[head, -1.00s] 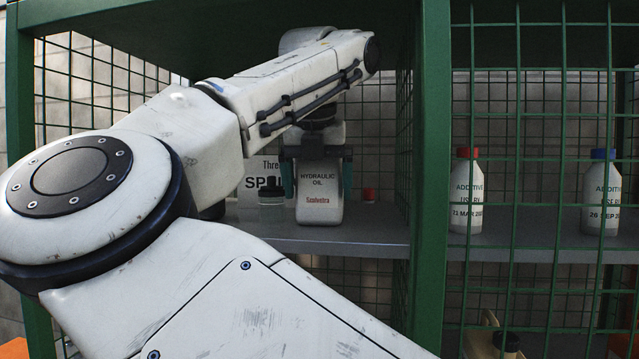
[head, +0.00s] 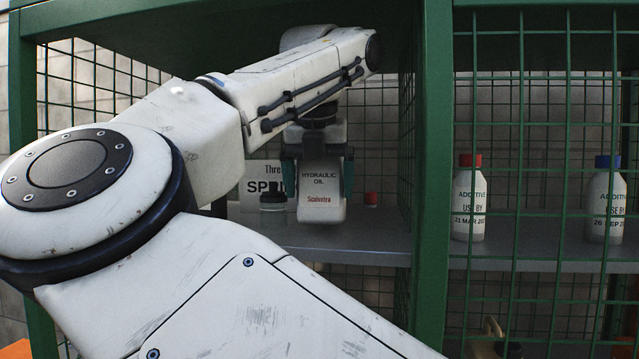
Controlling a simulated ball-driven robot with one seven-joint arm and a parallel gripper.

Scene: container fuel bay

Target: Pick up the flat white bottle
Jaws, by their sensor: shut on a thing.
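The flat white bottle (head: 322,207), labelled "HYDRAULIC OIL", is upright in the left bay. My gripper (head: 319,178) comes down from above with a dark teal finger on each side of it and is shut on it. The bottle's top is hidden by the gripper. Its base appears slightly above the grey shelf (head: 372,244), though the gap is hard to judge.
A small dark-capped jar (head: 273,198) and a white sign (head: 254,186) stand left of the bottle. A small red cap (head: 371,198) is to its right.

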